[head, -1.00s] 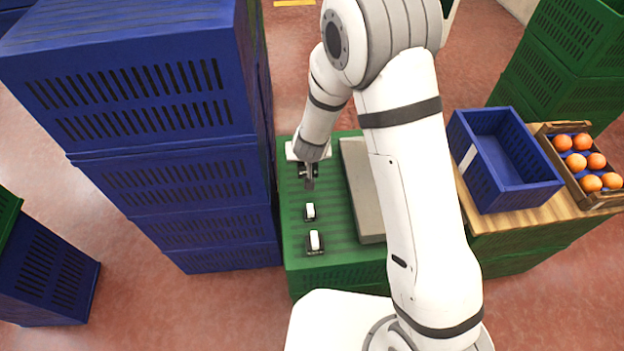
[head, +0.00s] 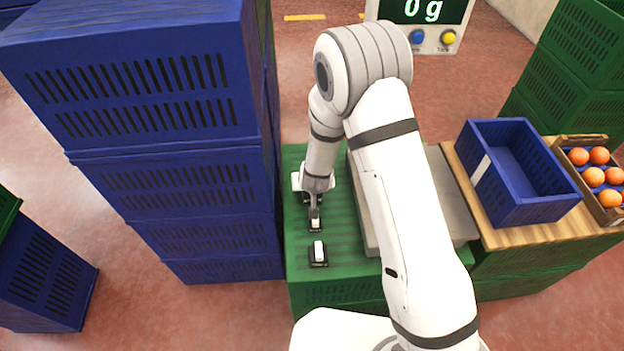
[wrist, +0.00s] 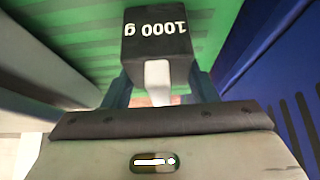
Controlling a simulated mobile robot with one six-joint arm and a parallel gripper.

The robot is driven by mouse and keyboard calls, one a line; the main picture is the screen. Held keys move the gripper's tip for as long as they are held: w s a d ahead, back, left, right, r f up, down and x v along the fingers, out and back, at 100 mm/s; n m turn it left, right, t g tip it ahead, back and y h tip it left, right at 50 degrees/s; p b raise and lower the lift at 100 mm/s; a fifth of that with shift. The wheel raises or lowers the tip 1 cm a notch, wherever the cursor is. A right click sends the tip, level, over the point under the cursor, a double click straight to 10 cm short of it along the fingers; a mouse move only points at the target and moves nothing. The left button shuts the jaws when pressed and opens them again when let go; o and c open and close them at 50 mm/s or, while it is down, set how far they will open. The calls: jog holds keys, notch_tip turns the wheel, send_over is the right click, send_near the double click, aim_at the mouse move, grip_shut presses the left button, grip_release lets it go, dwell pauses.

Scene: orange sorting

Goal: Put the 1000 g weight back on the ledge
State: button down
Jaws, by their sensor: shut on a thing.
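The 1000 g weight (wrist: 158,40) is a dark block with a white handle (wrist: 158,82) and its label reads upside down in the wrist view. My gripper (wrist: 160,95) is shut on that handle, one finger on each side. In the head view my gripper (head: 315,212) points down over the left strip of the green ledge (head: 345,262), with the weight (head: 316,225) at its tips. The weight is on or just above the green surface; I cannot tell which. A second dark weight with a white handle (head: 318,253) stands nearer, apart from it.
A tall stack of blue crates (head: 205,185) rises close on the left. A grey plate (head: 447,185) lies right of the weights, partly behind my arm. A display (head: 430,12) reads 0 g. An empty blue crate (head: 535,212) and a box of oranges (head: 605,212) stand right.

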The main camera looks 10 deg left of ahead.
jog(key=shift+r, duration=0.15)
jog(key=c, duration=0.6)
grip_release()
jog(key=shift+f, duration=0.2)
jog(key=shift+s+r, duration=0.15)
jog(key=shift+r, duration=0.3)
jog(key=p+v, duration=0.3)
jog(key=v, duration=0.8)
jog(key=shift+s+d+r, duration=0.1)
jog(key=shift+s+r, duration=0.05)
jog(key=shift+r, duration=0.05)
